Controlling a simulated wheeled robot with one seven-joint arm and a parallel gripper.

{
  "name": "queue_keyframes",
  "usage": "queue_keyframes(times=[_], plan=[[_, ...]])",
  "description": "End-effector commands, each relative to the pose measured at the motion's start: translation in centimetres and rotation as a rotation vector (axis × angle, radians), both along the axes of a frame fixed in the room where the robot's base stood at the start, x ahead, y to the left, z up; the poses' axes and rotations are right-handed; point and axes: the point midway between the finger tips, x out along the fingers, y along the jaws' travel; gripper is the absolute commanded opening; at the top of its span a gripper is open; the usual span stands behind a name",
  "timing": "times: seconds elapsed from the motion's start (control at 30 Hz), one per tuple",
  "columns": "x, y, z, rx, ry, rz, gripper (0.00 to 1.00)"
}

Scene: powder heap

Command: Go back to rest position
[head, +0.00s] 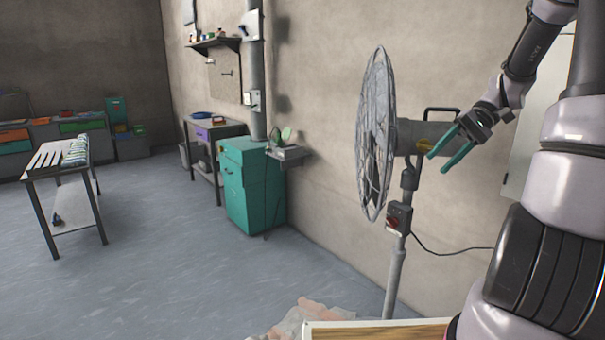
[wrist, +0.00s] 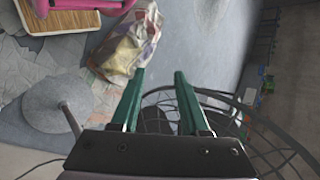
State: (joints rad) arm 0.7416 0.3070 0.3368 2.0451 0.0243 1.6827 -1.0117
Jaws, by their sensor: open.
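My gripper (head: 442,157) is raised at the right side of the head view, with its teal fingers apart and nothing between them. In that view it overlaps the motor housing of a grey standing fan (head: 376,135); I cannot tell whether they touch. In the wrist view the open fingers (wrist: 158,92) point toward the floor, and the fan's wire cage (wrist: 245,120) lies below and to the right of them. A crumpled, stained sack (wrist: 128,45) lies on the floor beyond the fingertips.
The fan's pole and cable stand close to my arm. A wood-topped surface (head: 380,331) is at the bottom edge. A teal cabinet (head: 248,185) stands by the wall, and a metal table (head: 58,163) stands at left. The middle floor (head: 190,265) is clear.

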Motion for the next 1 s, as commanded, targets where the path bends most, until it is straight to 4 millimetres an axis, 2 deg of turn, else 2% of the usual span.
queue_keyframes(times=[0.03, 0.2, 0.5, 0.8, 1.0], plan=[[-0.8, 1.2, 0.9, -0.084, -0.017, 0.007, 0.45], [-3.2, 3.8, 3.2, -0.322, -0.087, -0.032, 0.45], [-7.9, 6.8, 7.7, -0.582, -0.340, -0.191, 0.45], [-11.9, 8.2, 11.4, -0.593, -0.614, -0.391, 0.45], [-12.9, 8.3, 12.2, -0.562, -0.679, -0.450, 0.45]])
